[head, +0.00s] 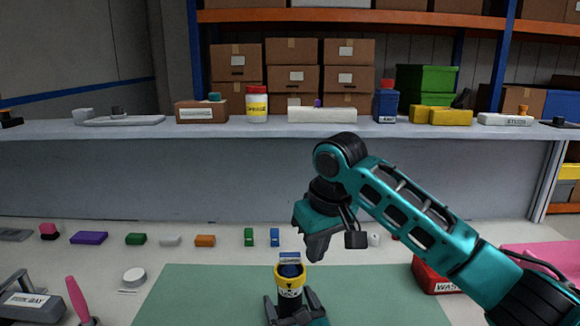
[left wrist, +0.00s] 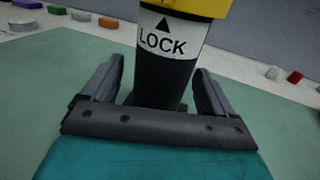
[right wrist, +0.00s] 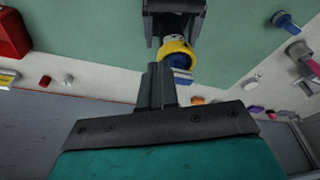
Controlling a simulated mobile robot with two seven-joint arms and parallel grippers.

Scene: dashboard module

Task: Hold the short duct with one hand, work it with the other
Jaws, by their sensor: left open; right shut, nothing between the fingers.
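The short duct (head: 290,288) stands upright on the green mat, a dark cylinder with a white band and a yellow collar. In the left wrist view, its white band (left wrist: 166,40) reads LOCK under an arrow. A blue part shows inside the collar in the right wrist view (right wrist: 177,58). My left gripper (head: 294,302) is open, with one finger on each side of the duct's dark lower body; gaps show beside it. My right gripper (head: 314,252) is shut and empty, above and to the right of the duct. Its fingertips (right wrist: 157,70) appear beside the collar in the right wrist view.
The green mat (head: 200,295) is otherwise clear. Several small coloured blocks line its back edge. A red bin (head: 428,276) stands at the right, partly behind my right arm. A pink-handled tool (head: 79,298) is at the left. A shelf (head: 240,130) with boxes runs behind.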

